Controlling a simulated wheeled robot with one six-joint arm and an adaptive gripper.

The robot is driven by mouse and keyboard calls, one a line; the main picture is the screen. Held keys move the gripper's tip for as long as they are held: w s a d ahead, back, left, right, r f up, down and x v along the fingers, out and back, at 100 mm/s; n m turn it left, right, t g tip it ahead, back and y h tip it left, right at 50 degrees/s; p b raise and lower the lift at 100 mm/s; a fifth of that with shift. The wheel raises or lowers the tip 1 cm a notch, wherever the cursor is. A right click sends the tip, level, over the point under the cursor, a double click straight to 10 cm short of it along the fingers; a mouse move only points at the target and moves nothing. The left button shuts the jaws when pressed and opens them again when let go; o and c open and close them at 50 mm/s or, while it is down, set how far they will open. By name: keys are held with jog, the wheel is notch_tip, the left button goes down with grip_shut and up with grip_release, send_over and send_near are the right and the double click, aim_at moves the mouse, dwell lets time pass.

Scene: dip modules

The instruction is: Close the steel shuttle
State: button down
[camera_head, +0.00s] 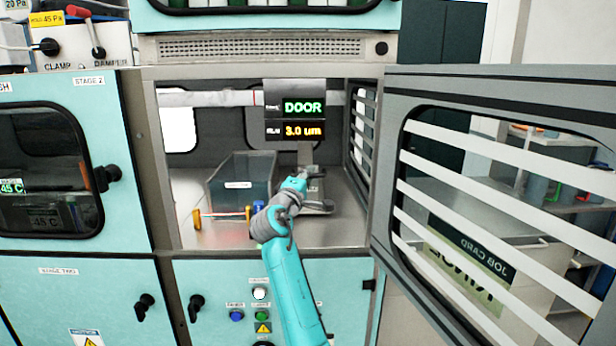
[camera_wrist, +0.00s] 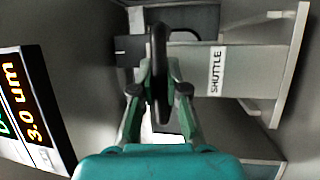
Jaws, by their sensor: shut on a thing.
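The steel shuttle (camera_head: 317,194) is inside the open chamber, right of its middle, mostly behind my arm in the head view. In the wrist view its grey bar (camera_wrist: 190,68) carries a white SHUTTLE label (camera_wrist: 216,71). A dark upright handle (camera_wrist: 158,45) stands by the bar. My gripper (camera_wrist: 159,90) is shut on this handle, one finger on each side. In the head view my gripper (camera_head: 306,178) reaches into the chamber, and its fingertips are too small to make out.
The chamber door (camera_head: 385,160) stands wide open to the right. A grey bin (camera_head: 238,187) and a small yellow-ended piece (camera_head: 197,219) are on the chamber floor left of my arm. A display reading DOOR and 3.0 um (camera_head: 295,110) hangs above; it is close at left in the wrist view (camera_wrist: 25,100).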

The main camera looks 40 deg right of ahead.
jog(key=c, duration=1.2)
grip_release()
jog(key=shift+w+d, duration=0.1)
jog(key=v, duration=1.2)
